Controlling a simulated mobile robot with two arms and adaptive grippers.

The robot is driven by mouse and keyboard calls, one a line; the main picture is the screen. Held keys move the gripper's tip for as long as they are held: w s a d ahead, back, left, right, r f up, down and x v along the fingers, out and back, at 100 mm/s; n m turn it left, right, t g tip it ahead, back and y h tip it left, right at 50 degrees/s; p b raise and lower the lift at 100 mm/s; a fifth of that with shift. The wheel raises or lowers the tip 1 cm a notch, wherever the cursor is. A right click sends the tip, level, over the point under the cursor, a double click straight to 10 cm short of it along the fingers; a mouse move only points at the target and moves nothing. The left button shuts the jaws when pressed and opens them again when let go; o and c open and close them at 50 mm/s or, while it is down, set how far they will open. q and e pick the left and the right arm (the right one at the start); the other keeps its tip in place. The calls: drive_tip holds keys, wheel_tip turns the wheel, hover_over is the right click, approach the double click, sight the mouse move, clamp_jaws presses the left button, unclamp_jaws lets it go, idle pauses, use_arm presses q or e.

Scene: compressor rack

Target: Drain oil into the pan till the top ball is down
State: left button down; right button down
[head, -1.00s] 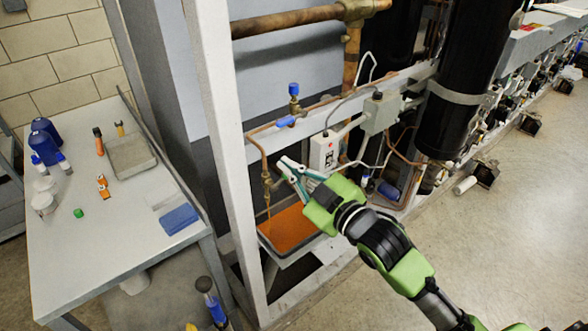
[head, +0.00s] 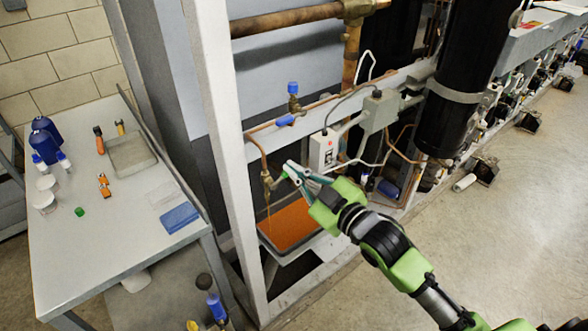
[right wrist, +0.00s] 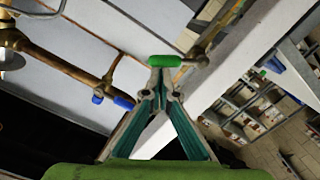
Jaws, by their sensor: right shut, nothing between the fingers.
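A brass drain valve (head: 267,183) sits at the low end of a copper pipe on the rack. A thin amber stream of oil (head: 268,218) runs from it into the pan (head: 262,242), whose bottom is covered with orange-brown oil. My right gripper (head: 290,171) is shut and empty, its tips beside the valve's small green handle (head: 285,175). In the right wrist view the green handle (right wrist: 178,61) lies just beyond the fingertips (right wrist: 164,72); I cannot tell whether they touch. I cannot make out the balls. My left gripper is out of view.
A white upright post (head: 222,150) stands left of the pan. A white box (head: 323,151) hangs behind my right gripper. A worktable (head: 95,240) with bottles and tools is at the left. Open floor (head: 500,230) lies to the right.

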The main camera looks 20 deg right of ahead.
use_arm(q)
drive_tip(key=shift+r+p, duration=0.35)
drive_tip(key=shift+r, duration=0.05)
use_arm(e)
drive_tip(key=shift+d+f+m, duration=0.2)
drive_tip(key=shift+d+m, duration=0.05)
drive_tip(key=shift+m, duration=0.15)
use_arm(q)
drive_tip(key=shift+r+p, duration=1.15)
drive_tip(key=shift+p, duration=0.05)
use_arm(e)
drive_tip(key=shift+w+d+f+m, duration=0.1)
drive_tip(key=shift+d+f+m, duration=0.25)
drive_tip(key=shift+m, duration=0.5)
drive_tip(key=shift+w+d+f+m, duration=0.1)
drive_tip(key=shift+f+m, duration=0.3)
drive_tip(key=shift+m, duration=0.4)
drive_tip(key=shift+w+d+f+m, duration=0.1)
drive_tip(key=shift+d+f+m, duration=0.25)
drive_tip(key=shift+m, duration=0.5)
drive_tip(key=shift+f, duration=0.15)
drive_tip(key=shift+a, duration=0.1)
